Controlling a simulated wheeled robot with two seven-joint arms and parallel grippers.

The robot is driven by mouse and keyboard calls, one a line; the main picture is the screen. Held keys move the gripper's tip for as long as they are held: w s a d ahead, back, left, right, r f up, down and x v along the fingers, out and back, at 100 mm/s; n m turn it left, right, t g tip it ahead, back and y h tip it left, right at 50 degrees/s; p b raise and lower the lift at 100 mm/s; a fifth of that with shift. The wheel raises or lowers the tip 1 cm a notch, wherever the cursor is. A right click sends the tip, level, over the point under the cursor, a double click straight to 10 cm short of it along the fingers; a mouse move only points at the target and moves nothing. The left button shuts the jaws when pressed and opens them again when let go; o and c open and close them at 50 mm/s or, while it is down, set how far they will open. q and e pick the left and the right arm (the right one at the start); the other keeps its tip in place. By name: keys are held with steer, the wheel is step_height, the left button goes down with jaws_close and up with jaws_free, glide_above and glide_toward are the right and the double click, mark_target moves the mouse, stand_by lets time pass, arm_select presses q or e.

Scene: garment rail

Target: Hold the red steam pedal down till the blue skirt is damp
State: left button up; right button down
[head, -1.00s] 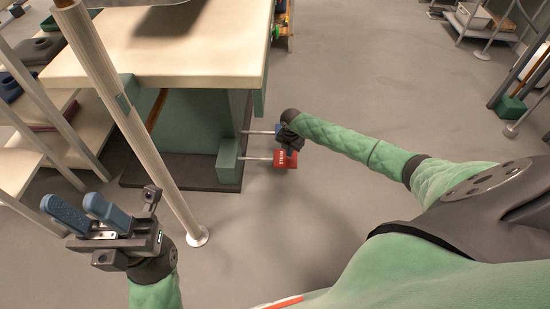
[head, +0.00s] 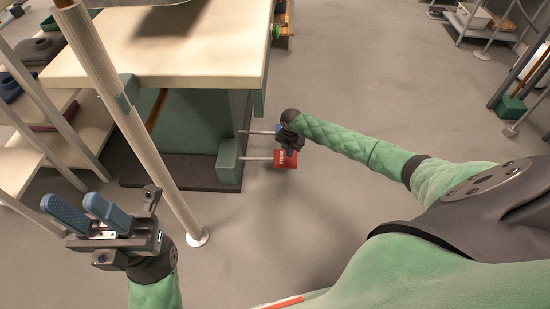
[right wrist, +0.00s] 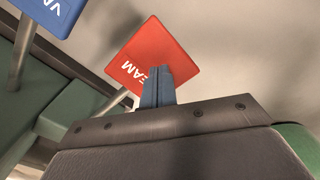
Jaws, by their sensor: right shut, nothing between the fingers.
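The red steam pedal (head: 287,161) sticks out on a metal rod from the green base under the table. It also shows in the right wrist view (right wrist: 152,48), with part of its white lettering covered. My right gripper (right wrist: 157,70) is shut and empty, its blue fingertips over the face of the red pedal. I cannot tell how hard they press or how far the pedal is down. In the head view my right wrist hides these fingers. My left gripper (head: 73,203) is open and empty at the lower left, by the pole. The blue skirt shows in neither view.
A blue pedal (right wrist: 55,12) with white lettering sits beside the red one. The cream table top (head: 180,65) overhangs the base. A pale pole (head: 150,155) stands between my left gripper and the table. Shelves (head: 85,130) are at the left.

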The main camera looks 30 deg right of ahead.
mark_target(289, 161)
steer(key=shift+f, duration=0.1)
stand_by(0.3)
steer(key=shift+f+b, duration=1.35)
steer(key=shift+f, duration=1.9)
stand_by(0.9)
